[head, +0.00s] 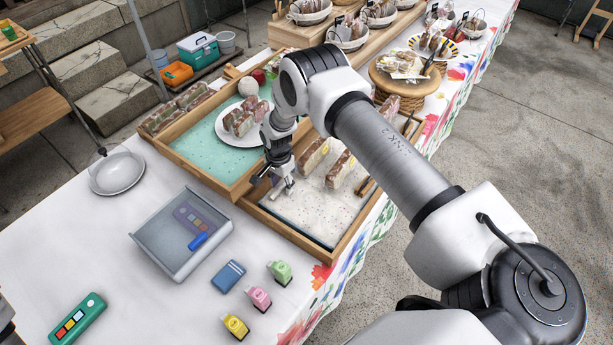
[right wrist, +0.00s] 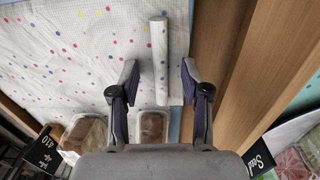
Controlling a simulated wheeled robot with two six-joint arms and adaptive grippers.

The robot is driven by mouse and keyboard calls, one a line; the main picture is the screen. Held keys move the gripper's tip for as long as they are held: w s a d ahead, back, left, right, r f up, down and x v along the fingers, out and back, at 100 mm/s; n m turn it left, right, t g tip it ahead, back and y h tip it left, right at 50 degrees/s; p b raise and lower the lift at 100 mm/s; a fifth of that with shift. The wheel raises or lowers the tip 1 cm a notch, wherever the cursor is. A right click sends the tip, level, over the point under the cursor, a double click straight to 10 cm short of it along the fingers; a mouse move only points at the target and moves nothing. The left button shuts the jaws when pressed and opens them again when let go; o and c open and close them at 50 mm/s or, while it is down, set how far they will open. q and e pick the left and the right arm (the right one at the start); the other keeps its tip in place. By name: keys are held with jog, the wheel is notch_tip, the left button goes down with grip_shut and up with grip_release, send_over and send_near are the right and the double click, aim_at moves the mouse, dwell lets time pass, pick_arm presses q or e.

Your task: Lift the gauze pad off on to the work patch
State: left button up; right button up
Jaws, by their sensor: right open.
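A slim white block (right wrist: 159,60), which may be the gauze pad seen edge-on, lies on a white polka-dotted liner (right wrist: 75,50). In the right wrist view it lies between the two fingers of my right gripper (right wrist: 160,78), which is open, with a gap on both sides. In the head view my right gripper (head: 277,186) points down over the left part of the near wooden tray (head: 290,233), and the white block (head: 284,188) shows partly beside the fingers. I cannot tell which area is the work patch. My left gripper is not seen.
Wrapped loaves (head: 340,170) stand in the same tray. The teal-lined tray (head: 205,140) behind holds a white plate (head: 228,132) of slices. A clear bin (head: 165,255), a blue packet (head: 228,276) and small colored bottles (head: 259,298) stand on the white cloth at the front.

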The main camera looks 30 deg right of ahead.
jog(key=shift+w+f, duration=0.1)
jog(key=shift+f, duration=0.05)
grip_shut()
